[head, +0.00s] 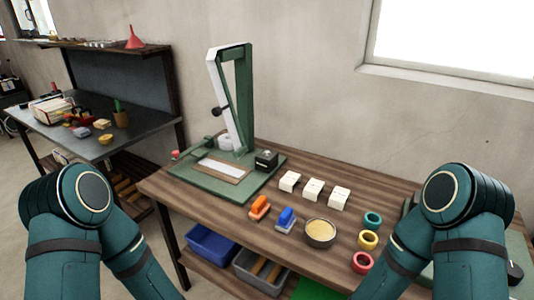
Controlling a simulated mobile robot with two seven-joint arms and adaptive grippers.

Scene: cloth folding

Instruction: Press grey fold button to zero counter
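A green machine with a tall upright frame (240,95) stands on a green base (205,184) at the back left of the wooden table. A small black box (266,160) sits at the right side of that base, with a small pale detail on its top. I cannot tell whether this is the counter or its grey button; no digits are readable. Only the bent teal links of my two arms show, at the lower left and lower right. Neither gripper is in view.
The wooden table (335,228) holds three white blocks (313,188), an orange stamp-like piece (259,207), a blue one (286,219), a bowl (320,233) and coloured rings (368,240). Bins (211,244) sit below. A cluttered side bench (85,150) stands left.

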